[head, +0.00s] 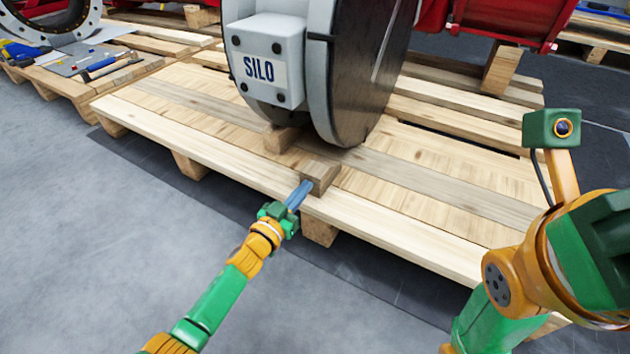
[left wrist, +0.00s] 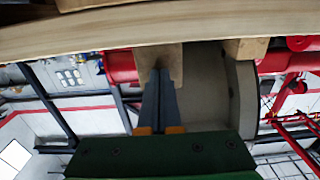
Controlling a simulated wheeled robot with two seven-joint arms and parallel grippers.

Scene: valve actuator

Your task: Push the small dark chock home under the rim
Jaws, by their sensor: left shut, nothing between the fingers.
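The small dark chock (head: 322,174) is a brown wooden block on the pallet, in front of the lower edge of the round rim (head: 322,75) of the valve marked SILO. I cannot tell whether it touches the rim. My left gripper (head: 304,187) is shut and empty, with its blue-grey fingertips at the chock's near face. In the left wrist view, the picture is upside down; the fingertips (left wrist: 159,72) overlap the chock (left wrist: 173,53), with the pale rim (left wrist: 236,95) to its right. Whether the tips press on it is unclear. My right gripper is out of view.
The wooden pallet (head: 420,222) carries the valve. A second wooden block (head: 281,139) sits under the valve, left of the rim's lowest part. Another pallet (head: 75,85) with tools is at the far left. Red equipment (head: 510,22) stands behind. The grey floor in front is clear.

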